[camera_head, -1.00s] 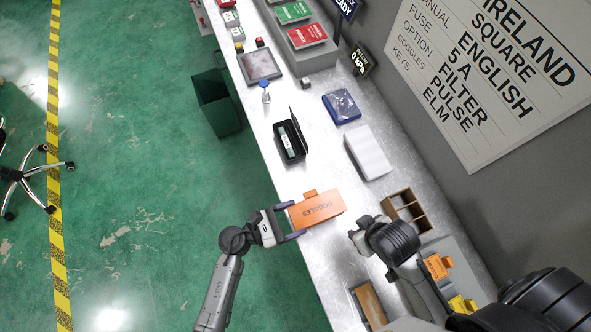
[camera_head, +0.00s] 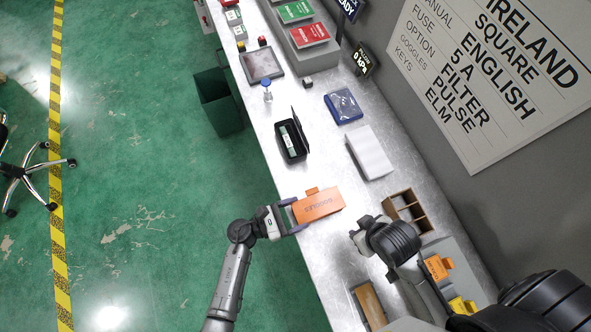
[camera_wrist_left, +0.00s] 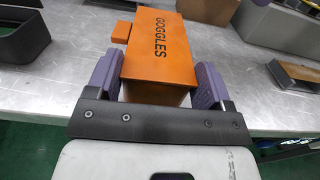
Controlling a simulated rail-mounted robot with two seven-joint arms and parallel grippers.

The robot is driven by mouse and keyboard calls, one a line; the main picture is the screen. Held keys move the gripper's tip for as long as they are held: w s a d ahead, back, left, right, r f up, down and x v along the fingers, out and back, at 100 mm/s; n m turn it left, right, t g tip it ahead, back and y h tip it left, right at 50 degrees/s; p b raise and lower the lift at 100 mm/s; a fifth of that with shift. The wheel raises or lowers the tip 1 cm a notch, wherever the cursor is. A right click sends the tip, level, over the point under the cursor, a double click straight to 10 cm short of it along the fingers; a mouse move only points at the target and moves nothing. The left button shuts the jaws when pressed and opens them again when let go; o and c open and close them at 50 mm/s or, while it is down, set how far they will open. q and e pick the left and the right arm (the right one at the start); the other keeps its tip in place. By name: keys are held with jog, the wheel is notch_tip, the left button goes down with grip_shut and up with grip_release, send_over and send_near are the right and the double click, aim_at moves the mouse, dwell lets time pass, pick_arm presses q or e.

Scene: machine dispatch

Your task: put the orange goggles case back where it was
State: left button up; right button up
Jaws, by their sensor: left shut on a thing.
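The orange goggles case (camera_head: 317,205) is a box with GOGGLES printed on its top and a small orange tab on one side. It is at the bench's near edge in the head view. My left gripper (camera_head: 291,216) is shut on its near end. In the left wrist view the case (camera_wrist_left: 158,50) lies between the two purple fingers of the left gripper (camera_wrist_left: 160,88). I cannot tell whether its underside touches the bench. My right gripper (camera_head: 362,236) is over the bench to the right of the case; its fingers are not clearly visible.
The metal bench (camera_head: 290,178) runs away from me. On it are an open black case (camera_head: 291,140), a white block (camera_head: 369,152), a blue packet (camera_head: 343,106) and a wooden divided box (camera_head: 407,212). A wooden tray (camera_head: 369,306) lies at the front. A grey wall stands right.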

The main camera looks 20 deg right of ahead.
jog(key=shift+f, duration=0.1)
pick_arm(q)
jog(key=shift+f+b, duration=0.25)
jog(key=shift+b, duration=0.1)
jog(key=o, duration=1.1)
pick_arm(e)
jog(key=shift+a+f, duration=0.1)
jog(key=shift+f, duration=0.1)
pick_arm(q)
jog(key=shift+r, duration=0.1)
pick_arm(e)
jog(key=shift+r, duration=0.1)
pick_arm(q)
jog(key=shift+r+p, duration=0.2)
jog(key=shift+p, duration=0.2)
pick_arm(e)
notch_tip(320, 180, down, 3)
jog(key=b, duration=0.3)
jog(key=shift+r, duration=0.2)
pick_arm(q)
jog(key=shift+w+a+f, duration=0.1)
jog(key=shift+a, duration=2.9)
jog(key=shift+w+a, duration=0.1)
jog(key=shift+a, duration=2.9)
pick_arm(e)
jog(key=shift+f, duration=0.1)
